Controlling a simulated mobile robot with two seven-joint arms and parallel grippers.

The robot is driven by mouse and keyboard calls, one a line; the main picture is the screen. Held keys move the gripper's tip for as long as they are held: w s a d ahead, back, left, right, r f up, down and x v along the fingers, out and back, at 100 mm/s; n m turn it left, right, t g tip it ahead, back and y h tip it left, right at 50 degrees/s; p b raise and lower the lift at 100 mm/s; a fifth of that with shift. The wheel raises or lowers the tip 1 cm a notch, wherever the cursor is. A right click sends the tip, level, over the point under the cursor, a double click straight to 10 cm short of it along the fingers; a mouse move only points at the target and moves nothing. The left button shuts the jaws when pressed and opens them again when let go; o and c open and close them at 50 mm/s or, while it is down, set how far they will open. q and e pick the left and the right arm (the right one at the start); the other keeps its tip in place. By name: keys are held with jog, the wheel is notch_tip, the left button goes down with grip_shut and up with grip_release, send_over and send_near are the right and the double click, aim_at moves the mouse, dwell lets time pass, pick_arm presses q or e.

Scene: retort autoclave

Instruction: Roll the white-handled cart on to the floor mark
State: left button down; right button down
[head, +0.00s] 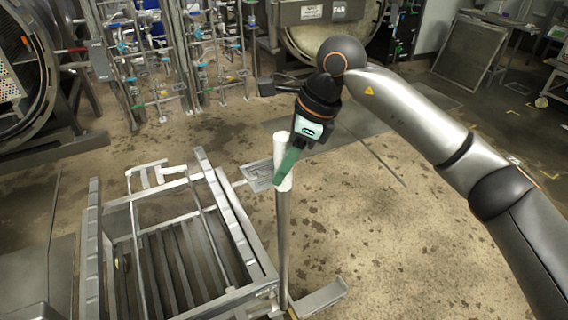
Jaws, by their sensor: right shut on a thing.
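The cart (228,222) is a low grey metal frame with rails and slats at the lower left. A post with a white handle (281,145) at its top rises at the cart's right side. My right gripper (288,166), with green fingers, comes down from above and is shut on the white handle. The fingers hide part of the handle. Yellow marks (515,160) show on the floor at the right, partly behind my right arm; I cannot tell which is the floor mark of the task. My left gripper is not in view.
Pipework with valves (160,70) stands at the back left, beside a round retort opening (18,75). Another retort (310,35) is at the back centre. A framed panel (468,48) leans at the back right. The brown floor (400,250) right of the cart is clear.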

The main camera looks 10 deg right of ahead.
jog(key=shift+c, duration=2.4)
grip_release()
jog(key=v, duration=1.2)
jog(key=shift+d+r, duration=0.2)
